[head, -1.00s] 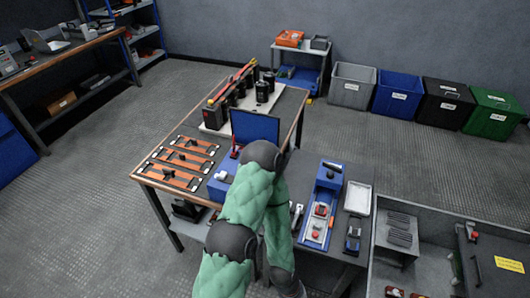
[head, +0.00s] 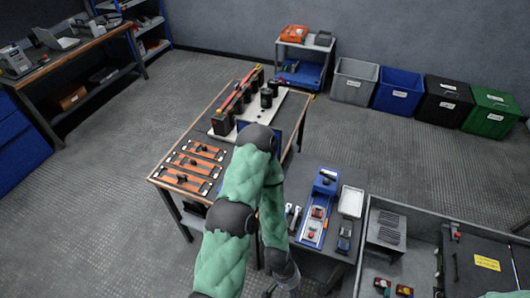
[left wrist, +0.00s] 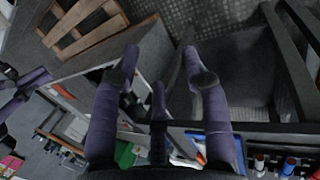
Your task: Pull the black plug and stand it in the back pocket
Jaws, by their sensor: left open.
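I cannot pick out the black plug with certainty. A long blue tray (head: 312,236) lies on the dark side table, with small red and grey parts in its middle. Its far end has a blue pocket-like section (head: 326,181); I cannot tell whether this is the back pocket. My left gripper (head: 287,283) hangs low at the bottom of the head view, in front of the side table and apart from the tray. In the left wrist view its purple fingers (left wrist: 160,56) are spread with nothing between them. My right gripper is not in view.
The wooden-edged table (head: 228,172) holds orange plates (head: 190,164) with black blocks and a row of dark capacitors. A white tray (head: 351,202) lies right of the blue one. A grey bench (head: 395,258) stands at lower right. Bins line the wall; the floor left is clear.

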